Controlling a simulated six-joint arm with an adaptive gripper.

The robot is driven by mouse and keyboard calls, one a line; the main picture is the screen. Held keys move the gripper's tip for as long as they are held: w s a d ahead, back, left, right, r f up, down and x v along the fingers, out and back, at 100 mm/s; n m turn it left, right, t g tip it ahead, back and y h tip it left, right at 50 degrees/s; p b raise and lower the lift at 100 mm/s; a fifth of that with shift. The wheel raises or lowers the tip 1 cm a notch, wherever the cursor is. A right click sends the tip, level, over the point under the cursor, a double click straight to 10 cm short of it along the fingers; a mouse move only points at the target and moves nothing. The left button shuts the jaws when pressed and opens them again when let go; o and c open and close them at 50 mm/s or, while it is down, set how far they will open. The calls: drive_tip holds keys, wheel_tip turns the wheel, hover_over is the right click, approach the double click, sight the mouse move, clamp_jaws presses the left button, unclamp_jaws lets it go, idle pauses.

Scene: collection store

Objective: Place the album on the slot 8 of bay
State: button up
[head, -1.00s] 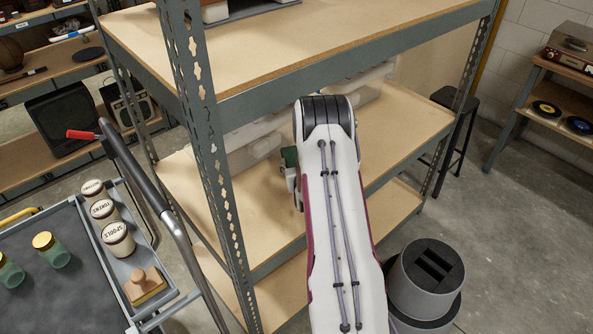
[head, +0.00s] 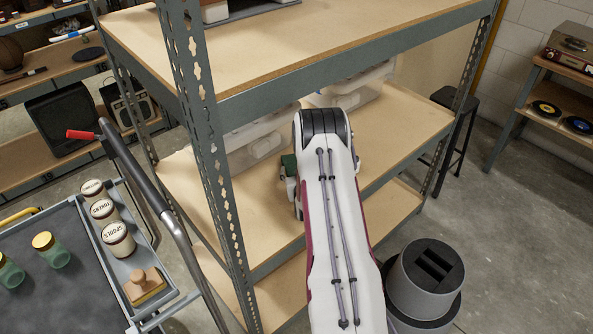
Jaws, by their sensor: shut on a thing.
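My arm reaches into the middle shelf of the metal rack in the head view. My gripper is hidden behind the arm, so its fingers and whatever is between them do not show. A small dark green piece (head: 289,164) shows at the left side of the arm, above a pale grey part; I cannot tell whether it is the album or part of my arm.
Pale translucent boxes (head: 262,146) stand at the back of the middle shelf (head: 405,125). A perforated upright (head: 205,130) stands left of my arm. A grey cart (head: 70,285) with jars is at lower left. A black stool (head: 460,125) stands at right.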

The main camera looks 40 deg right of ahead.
drive_tip(key=o, duration=1.5)
drive_tip(key=shift+f, duration=0.15)
drive_tip(key=shift+r, duration=0.2)
drive_tip(key=shift+v, duration=6)
